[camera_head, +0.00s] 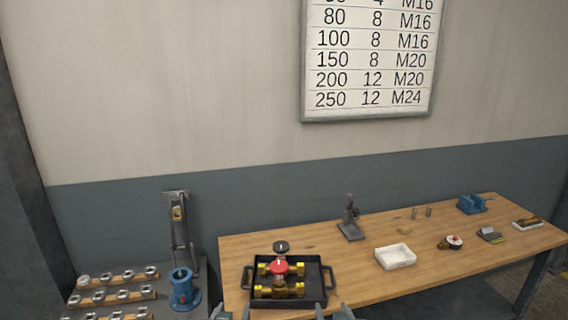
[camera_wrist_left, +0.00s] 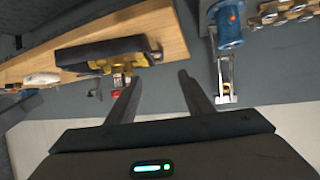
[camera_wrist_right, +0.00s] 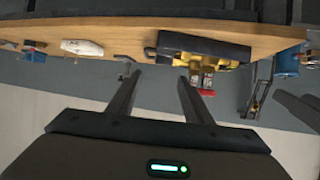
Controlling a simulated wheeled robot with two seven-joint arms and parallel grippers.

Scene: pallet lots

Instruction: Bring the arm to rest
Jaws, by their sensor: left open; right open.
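My left gripper (camera_head: 232,313) and my right gripper (camera_head: 333,312) show only as fingertips at the bottom edge of the head view, in front of the black tray. In the left wrist view my left gripper (camera_wrist_left: 156,76) has its two fingers spread with nothing between them. In the right wrist view my right gripper (camera_wrist_right: 161,77) is also spread and empty. Most of both arms is out of the head view. The black tray (camera_head: 316,299) holds brass valve parts with a red top (camera_head: 279,268) and lies on the near left of the wooden bench.
The wooden bench (camera_head: 380,285) also bears a white box (camera_head: 395,257), a dark stand (camera_head: 350,228), a blue vise (camera_head: 471,204) and small parts. To the left, a lower surface holds a blue cylinder (camera_head: 183,292) and racks of fittings (camera_head: 115,296). A size chart (camera_head: 372,60) hangs on the wall.

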